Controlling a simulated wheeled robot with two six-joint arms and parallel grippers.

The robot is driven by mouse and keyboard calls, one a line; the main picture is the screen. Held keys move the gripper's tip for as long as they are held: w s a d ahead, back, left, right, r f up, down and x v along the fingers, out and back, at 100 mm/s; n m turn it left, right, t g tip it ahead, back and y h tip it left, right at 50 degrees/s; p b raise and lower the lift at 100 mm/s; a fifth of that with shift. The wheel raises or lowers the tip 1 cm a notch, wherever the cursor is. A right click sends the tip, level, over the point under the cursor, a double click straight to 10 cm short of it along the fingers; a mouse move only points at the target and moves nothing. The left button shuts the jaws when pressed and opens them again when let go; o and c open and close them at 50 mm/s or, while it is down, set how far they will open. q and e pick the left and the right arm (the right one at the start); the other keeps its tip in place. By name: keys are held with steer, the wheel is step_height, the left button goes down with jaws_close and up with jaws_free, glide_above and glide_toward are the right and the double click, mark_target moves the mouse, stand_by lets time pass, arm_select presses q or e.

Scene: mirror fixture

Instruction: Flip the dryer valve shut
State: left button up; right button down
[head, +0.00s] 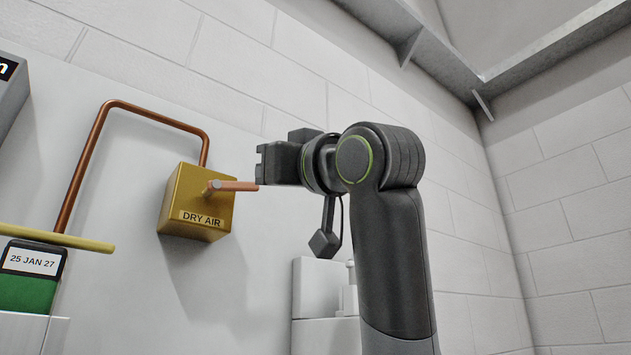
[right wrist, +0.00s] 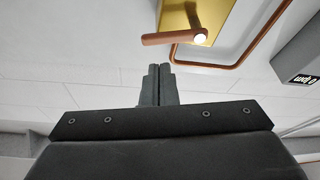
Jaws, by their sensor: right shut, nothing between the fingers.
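The dryer valve is a brass-coloured box (head: 197,202) labelled "DRY AIR" on the wall in the head view. Its copper-coloured lever (head: 234,186) points right, toward my right gripper (head: 262,165). The gripper's fingers are shut and empty, close to the lever's free end; whether they touch cannot be told from the head view. In the right wrist view the shut fingertips (right wrist: 160,70) sit below the lever (right wrist: 172,37), with a visible gap in the picture. The brass box (right wrist: 193,15) is at the top there. My left gripper is not in view.
A copper pipe (head: 90,150) loops up from the valve box and down the left. A yellow bar (head: 55,238) and a green dated unit (head: 30,280) are at lower left. A grey box (head: 10,100) is at the left edge. White blocks (head: 312,290) stand at lower centre.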

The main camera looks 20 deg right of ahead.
steer(key=b+v, duration=0.3)
steer(key=v, duration=0.8)
steer(key=shift+s+b, duration=0.35)
steer(key=shift+b, duration=0.05)
steer(key=shift+d, duration=0.1)
steer(key=shift+f, duration=0.1)
